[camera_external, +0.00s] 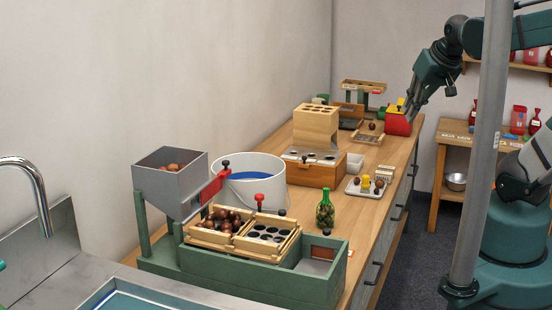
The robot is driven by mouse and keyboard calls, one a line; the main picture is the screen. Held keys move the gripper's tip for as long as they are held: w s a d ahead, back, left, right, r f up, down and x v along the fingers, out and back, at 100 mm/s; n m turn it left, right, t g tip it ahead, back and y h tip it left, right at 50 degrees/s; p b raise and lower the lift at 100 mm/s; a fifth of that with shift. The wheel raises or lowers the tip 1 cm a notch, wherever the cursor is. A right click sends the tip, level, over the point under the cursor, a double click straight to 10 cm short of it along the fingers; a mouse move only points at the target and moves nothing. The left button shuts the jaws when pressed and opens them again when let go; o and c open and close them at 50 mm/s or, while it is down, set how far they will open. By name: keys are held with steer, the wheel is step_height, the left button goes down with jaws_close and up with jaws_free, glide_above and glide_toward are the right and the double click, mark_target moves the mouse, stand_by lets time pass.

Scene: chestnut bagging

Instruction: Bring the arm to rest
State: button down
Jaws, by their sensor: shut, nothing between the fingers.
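My gripper (414,108) is at the upper right, at the end of my teal arm. It hangs pointing down and left, in the picture close to a red and yellow item (397,122) at the bench's far end. I cannot tell from this view whether they touch. The gripper is shut, with nothing held between its fingers.
The wooden bench (362,235) holds a green trough (215,283) with chestnut trays, a grey hopper (165,187), a white bucket (270,178), a wooden box (312,172) and a green bottle (325,210). A grey pole (480,150) stands right, before a side shelf (452,141).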

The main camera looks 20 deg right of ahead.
steer(key=shift+s+d+r+n+t+h, duration=0.15)
steer(key=shift+s+d+n, duration=0.1)
steer(key=shift+d, duration=0.15)
steer(key=shift+s+d+r+n+t+h, duration=0.1)
steer(key=shift+d+r+n, duration=0.1)
steer(key=shift+d, duration=0.15)
steer(key=shift+s+d+r+n+t+h, duration=0.1)
steer(key=shift+s+d+n, duration=0.15)
steer(key=shift+d, duration=0.15)
steer(key=shift+w+a, duration=0.15)
stand_by(1.3)
